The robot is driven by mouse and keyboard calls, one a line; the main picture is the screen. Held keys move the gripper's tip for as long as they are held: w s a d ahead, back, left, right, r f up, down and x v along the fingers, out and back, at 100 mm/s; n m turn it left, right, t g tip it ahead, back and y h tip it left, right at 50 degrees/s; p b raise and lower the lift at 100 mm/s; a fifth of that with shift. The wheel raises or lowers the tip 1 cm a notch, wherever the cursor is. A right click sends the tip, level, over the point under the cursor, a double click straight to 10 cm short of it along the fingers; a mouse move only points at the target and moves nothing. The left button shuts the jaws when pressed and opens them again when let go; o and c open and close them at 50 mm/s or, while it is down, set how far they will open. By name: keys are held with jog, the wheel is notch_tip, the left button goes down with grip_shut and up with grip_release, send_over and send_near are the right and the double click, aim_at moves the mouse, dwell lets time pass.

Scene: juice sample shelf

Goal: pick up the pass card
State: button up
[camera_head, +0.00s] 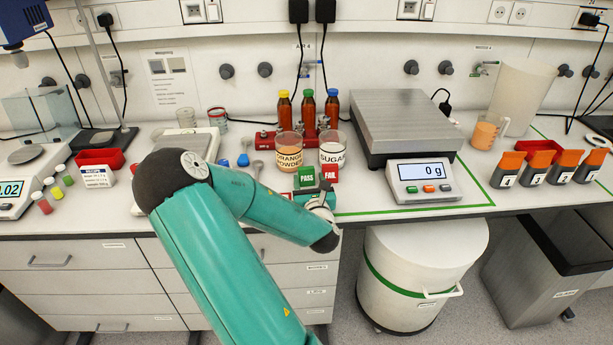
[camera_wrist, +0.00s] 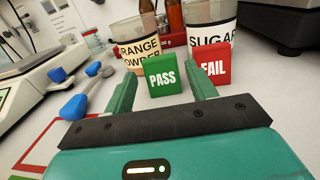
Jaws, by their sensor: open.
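The pass card (camera_head: 307,177) is a small green block marked PASS in white, standing on the bench front. In the head view my gripper (camera_head: 320,196) is small and partly hidden by my arm, just in front of the cards.
The orange powder jar (camera_head: 288,155) and sugar jar (camera_head: 333,154) stand right behind the cards. Blue-handled scoops (camera_wrist: 75,104) lie to the left. A scale (camera_head: 420,180) reading 0 g stands to the right, with several orange-topped containers (camera_head: 538,164) beyond.

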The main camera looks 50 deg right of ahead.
aim_at(306, 168)
jog(key=shift+w+d, duration=0.15)
jog(key=shift+w, duration=0.2)
jog(key=x, duration=0.5)
jog(key=shift+s+r, duration=0.1)
jog(key=shift+r, duration=0.15)
jog(key=c, duration=0.7)
jog(key=shift+c, duration=0.2)
